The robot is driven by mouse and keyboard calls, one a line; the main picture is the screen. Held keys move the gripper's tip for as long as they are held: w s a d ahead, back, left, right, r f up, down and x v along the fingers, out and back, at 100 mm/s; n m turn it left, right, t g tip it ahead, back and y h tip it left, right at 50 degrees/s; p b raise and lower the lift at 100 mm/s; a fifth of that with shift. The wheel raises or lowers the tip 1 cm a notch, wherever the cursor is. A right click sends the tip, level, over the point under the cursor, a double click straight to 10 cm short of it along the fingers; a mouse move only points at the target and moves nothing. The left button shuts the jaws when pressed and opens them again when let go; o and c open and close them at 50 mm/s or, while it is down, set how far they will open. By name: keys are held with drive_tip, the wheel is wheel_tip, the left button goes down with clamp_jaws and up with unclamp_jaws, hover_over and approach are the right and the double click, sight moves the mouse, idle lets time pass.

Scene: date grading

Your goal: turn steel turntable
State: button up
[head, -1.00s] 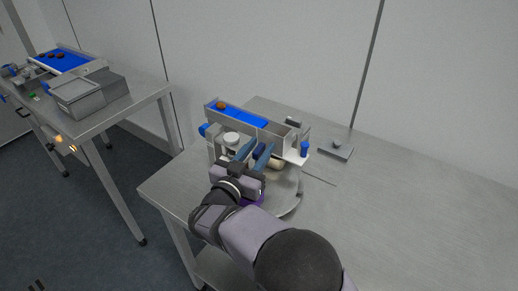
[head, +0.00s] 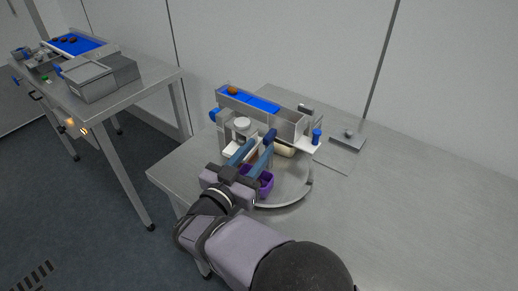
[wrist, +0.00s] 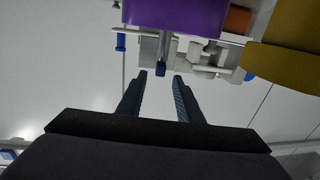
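The steel turntable (head: 297,190) is a round grey plate on the table, partly hidden by my arm and the things above it. A purple tub (head: 267,183) sits on it, just right of my gripper; it also shows at the top of the wrist view (wrist: 175,15). My gripper (head: 259,143) is open, with its two blue fingers apart and nothing between them. In the wrist view a grey post with a dark blue cap (wrist: 161,71) stands just beyond the gap between the fingertips (wrist: 160,76). Whether it touches a finger cannot be told.
A blue-belted conveyor (head: 250,99) with a brown date stands behind the turntable. An ochre tub (wrist: 285,60) is at the wrist view's right. A small metal plate (head: 348,141) lies at the back. The table's right side (head: 430,210) is clear. Another bench (head: 150,82) stands left.

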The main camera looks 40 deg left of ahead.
sight(265, 142)
drive_tip(key=shift+r+p, duration=0.1)
drive_tip(key=shift+p, duration=0.2)
drive_tip(key=shift+r+p, duration=0.2)
drive_tip(key=shift+p, duration=1.05)
drive_tip(key=shift+a+p, duration=0.1)
drive_tip(key=shift+p, duration=0.65)
drive_tip(key=shift+f+p, duration=0.15)
drive_tip(key=shift+p, duration=0.35)
drive_tip(key=shift+f+p, duration=0.3)
drive_tip(key=shift+w+a+f+p, duration=0.15)
drive_tip(key=shift+w+p, duration=0.25)
drive_tip(key=shift+w, duration=0.8)
drive_tip(key=shift+w+a+r+p, duration=0.1)
drive_tip(key=shift+w+p, duration=0.3)
drive_tip(key=shift+w, duration=0.85)
drive_tip(key=shift+w+a+f+p, duration=0.15)
drive_tip(key=shift+w+p, duration=0.25)
drive_tip(key=shift+w, duration=0.8)
drive_tip(key=shift+r, duration=0.1)
clamp_jaws()
